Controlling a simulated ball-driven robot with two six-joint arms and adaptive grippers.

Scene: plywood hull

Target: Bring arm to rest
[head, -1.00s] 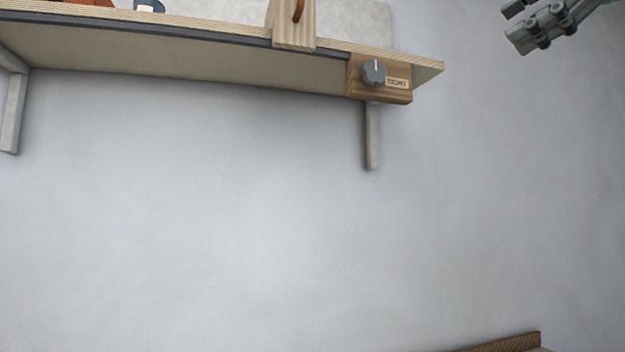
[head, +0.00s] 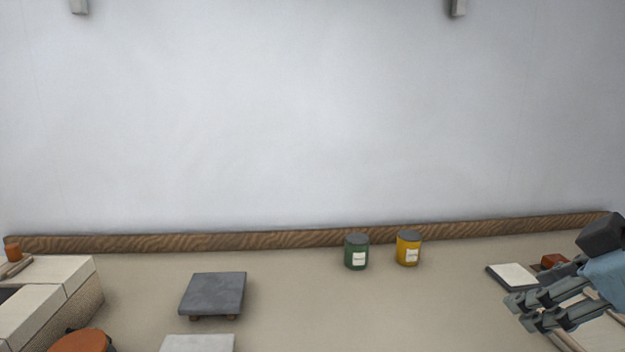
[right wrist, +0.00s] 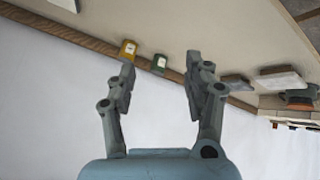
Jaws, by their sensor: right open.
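My right gripper (head: 524,310) is at the lower right of the head view, with its arm coming in from the right edge. In the right wrist view my right gripper (right wrist: 158,80) shows two fingers spread apart with nothing between them. It is open and empty. It hangs in front of the counter and touches nothing that I can see. My left gripper is not in either view.
On the counter (head: 300,300) stand a green canister (head: 356,252) and a yellow canister (head: 408,249) by the wall. A grey slab (head: 212,294) is left of them. A dark-edged pad (head: 512,276) lies near my right gripper.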

